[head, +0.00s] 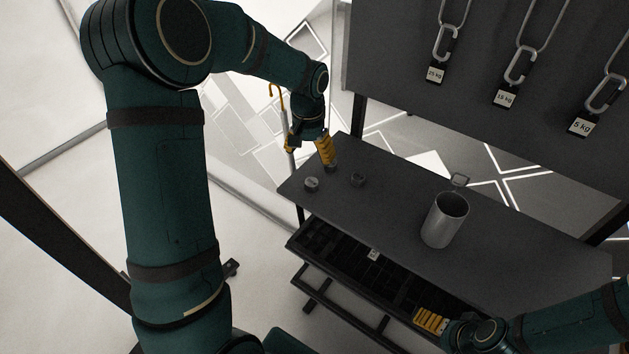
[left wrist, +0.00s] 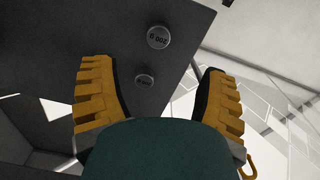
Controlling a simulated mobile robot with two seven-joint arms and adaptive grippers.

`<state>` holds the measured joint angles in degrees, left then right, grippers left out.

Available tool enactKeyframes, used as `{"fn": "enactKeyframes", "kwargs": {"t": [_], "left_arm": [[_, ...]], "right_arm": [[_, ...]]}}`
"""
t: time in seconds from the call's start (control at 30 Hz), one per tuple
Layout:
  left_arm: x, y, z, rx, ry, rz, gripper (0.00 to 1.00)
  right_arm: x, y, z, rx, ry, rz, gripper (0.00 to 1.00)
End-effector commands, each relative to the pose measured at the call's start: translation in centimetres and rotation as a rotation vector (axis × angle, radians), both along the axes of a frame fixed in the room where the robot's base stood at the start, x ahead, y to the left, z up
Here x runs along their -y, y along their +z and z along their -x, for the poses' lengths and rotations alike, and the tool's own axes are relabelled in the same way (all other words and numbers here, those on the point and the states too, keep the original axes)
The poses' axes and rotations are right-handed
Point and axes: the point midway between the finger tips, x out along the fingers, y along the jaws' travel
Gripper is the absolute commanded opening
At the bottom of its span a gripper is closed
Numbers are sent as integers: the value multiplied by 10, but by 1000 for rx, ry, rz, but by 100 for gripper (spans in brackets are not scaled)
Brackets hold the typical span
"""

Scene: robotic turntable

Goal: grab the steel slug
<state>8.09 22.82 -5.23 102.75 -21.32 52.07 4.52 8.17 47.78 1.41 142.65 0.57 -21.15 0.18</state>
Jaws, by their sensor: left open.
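In the head view, a small round metal slug (head: 312,184) with a pale top lies near the table's left end. The left wrist view shows two metal discs: a larger one (left wrist: 158,37) marked 200 g, upside down, and a smaller one (left wrist: 145,80) with an unreadable mark. I cannot tell which is the steel slug. My left gripper (head: 309,157) is open and empty above the table's left end; its fingers (left wrist: 162,88) stand either side of the smaller disc in the picture. My right gripper (head: 432,320) is at the lower right, fingers partly hidden.
The dark table (head: 400,205) carries a metal cup (head: 444,222) at its middle. An open drawer (head: 340,258) with compartments juts from the front. A dark panel (head: 480,60) with hanging hooks, labelled 25 kg, 15 kg and 5 kg, stands behind.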

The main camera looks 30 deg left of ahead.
Motion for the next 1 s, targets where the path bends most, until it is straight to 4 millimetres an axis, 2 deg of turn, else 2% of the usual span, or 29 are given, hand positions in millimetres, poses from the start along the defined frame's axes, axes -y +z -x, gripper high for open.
{"fn": "enactKeyframes", "kwargs": {"t": [0.1,0.23,0.47,0.8,1.0], "left_arm": [[1,-26,0,-5,-1,1,74],[1,-46,0,-2,1,1,74],[1,-61,-1,0,0,0,74],[3,-105,-4,0,1,1,74],[3,-110,-4,2,1,1,74]], "right_arm": [[0,-3,0,0,0,1,97],[0,-4,0,0,0,1,97],[0,-4,0,0,0,1,97],[0,-5,0,0,0,1,97],[0,-5,0,0,0,1,97]]}}
